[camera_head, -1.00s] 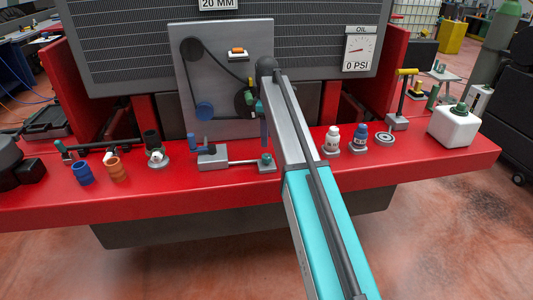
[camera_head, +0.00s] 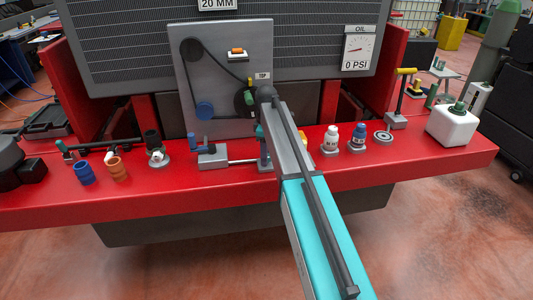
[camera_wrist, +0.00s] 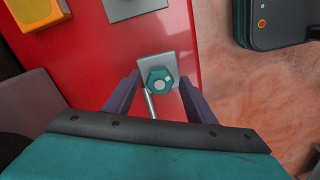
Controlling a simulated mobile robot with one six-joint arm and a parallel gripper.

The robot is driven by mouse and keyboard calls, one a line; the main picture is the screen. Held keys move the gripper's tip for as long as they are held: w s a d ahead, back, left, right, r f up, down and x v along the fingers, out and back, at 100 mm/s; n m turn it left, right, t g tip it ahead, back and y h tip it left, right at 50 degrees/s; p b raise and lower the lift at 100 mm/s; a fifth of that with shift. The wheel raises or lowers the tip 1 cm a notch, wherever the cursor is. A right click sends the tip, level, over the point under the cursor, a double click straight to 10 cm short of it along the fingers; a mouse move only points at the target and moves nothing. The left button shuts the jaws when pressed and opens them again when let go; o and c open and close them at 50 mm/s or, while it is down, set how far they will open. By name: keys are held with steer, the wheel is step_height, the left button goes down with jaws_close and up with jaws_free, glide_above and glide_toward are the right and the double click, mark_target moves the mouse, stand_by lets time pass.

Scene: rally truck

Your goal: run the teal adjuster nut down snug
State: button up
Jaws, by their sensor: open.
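The teal adjuster nut (camera_wrist: 158,80) is a hexagon with a pale round centre, seen from above in the wrist view. It sits at a small grey end bracket (camera_wrist: 178,66), where a thin metal rod (camera_wrist: 150,104) meets it. My gripper (camera_wrist: 160,84) is open, with its two dark fingers on either side of the nut and a visible gap on each side. Nothing is held. In the head view, the rod (camera_head: 242,161) runs from a grey block (camera_head: 212,157) with a blue part. There my arm and fingers largely cover the nut.
A belt-and-pulley plate (camera_head: 225,75) stands behind the red bumper shelf (camera_head: 215,195).

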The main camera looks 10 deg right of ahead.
steer(key=shift+d, duration=0.1)
steer(key=c, duration=1)
steer(key=shift+c, duration=0.2)
steer(key=shift+m, duration=0.4)
